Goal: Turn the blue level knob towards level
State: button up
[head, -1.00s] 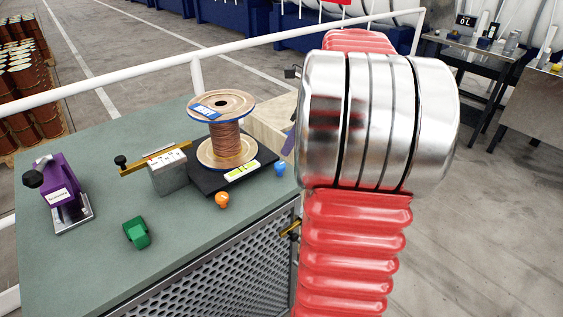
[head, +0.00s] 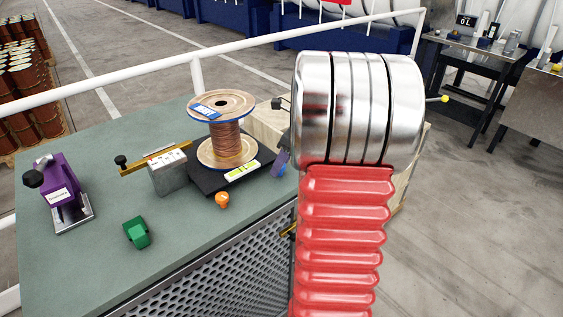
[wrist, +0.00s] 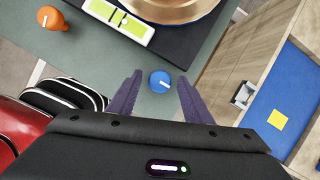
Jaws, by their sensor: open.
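The blue level knob (wrist: 160,82) sits on the green worktop, with a white pointer mark on its top. In the wrist view it lies between the two purple fingers of my gripper (wrist: 157,92), which is open, with a gap on each side. In the head view the blue knob (head: 281,168) is partly hidden behind a purple finger (head: 279,163). An orange knob (head: 222,200) stands at the front of the black platform (head: 205,179). A yellow-green level vial (head: 241,171) lies on the platform by the copper wire spool (head: 232,142); it also shows in the wrist view (wrist: 117,22).
A grey block with a brass bar (head: 168,172) stands left of the spool. A purple clamp (head: 62,190) and a green object (head: 137,233) are on the worktop (head: 90,270). A wooden box with a blue inside (wrist: 275,100) is close on the right. A white rail runs behind.

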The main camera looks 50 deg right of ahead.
jog(key=shift+c, duration=0.6)
jog(key=c, duration=0.9)
jog(key=shift+a, duration=0.1)
jog(key=shift+n, duration=0.4)
